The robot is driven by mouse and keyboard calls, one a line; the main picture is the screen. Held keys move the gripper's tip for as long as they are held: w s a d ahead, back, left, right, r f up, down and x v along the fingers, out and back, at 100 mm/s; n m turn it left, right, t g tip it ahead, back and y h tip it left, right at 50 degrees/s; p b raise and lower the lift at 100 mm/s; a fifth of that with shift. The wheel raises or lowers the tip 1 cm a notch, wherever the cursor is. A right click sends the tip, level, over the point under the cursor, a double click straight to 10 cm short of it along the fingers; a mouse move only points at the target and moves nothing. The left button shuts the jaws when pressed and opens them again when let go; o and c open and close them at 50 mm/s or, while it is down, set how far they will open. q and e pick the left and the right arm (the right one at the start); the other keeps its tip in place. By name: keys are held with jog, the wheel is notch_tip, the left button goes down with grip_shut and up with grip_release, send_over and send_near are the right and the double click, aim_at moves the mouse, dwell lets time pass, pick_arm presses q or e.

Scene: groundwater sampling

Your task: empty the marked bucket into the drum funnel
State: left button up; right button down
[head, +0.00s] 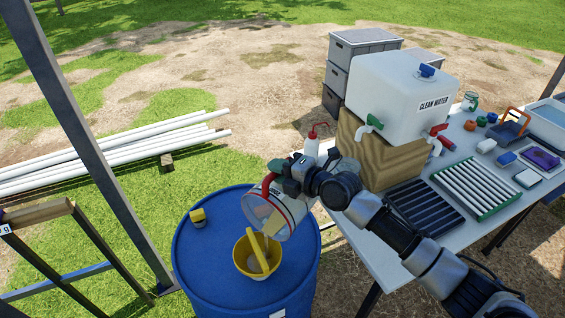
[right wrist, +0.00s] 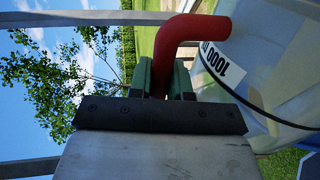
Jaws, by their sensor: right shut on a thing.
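The marked bucket (head: 292,209) is a whitish, see-through pail with a red handle. It is tilted, mouth down to the left, over the yellow funnel (head: 241,262), and a pale stream seems to fall from its rim into the funnel. The funnel sits on top of the blue drum (head: 205,284). My right gripper (head: 270,190) is shut on the red handle, which also shows between its fingers in the right wrist view (right wrist: 160,75). That view shows a "1000" label on the bucket wall. The left gripper is not in view.
A small yellow-capped item (head: 198,218) stands on the drum's far left. The table (head: 373,258) at right holds a clean water tank (head: 400,92) on a wooden stand, racks and small items. White pipes (head: 110,152) lie on the grass. Metal posts stand at left.

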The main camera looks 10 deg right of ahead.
aim_at(270, 175)
jog(key=shift+s+a+r+n+p, duration=0.85)
jog(key=shift+s+a+p, duration=0.25)
jog(key=shift+p, duration=0.6)
jog(key=shift+s+a+r+n+t+h+p, duration=0.1)
jog(key=shift+s+a+n+t+h+p, duration=0.3)
jog(key=shift+s+a, duration=0.4)
jog(key=shift+s+d, duration=0.1)
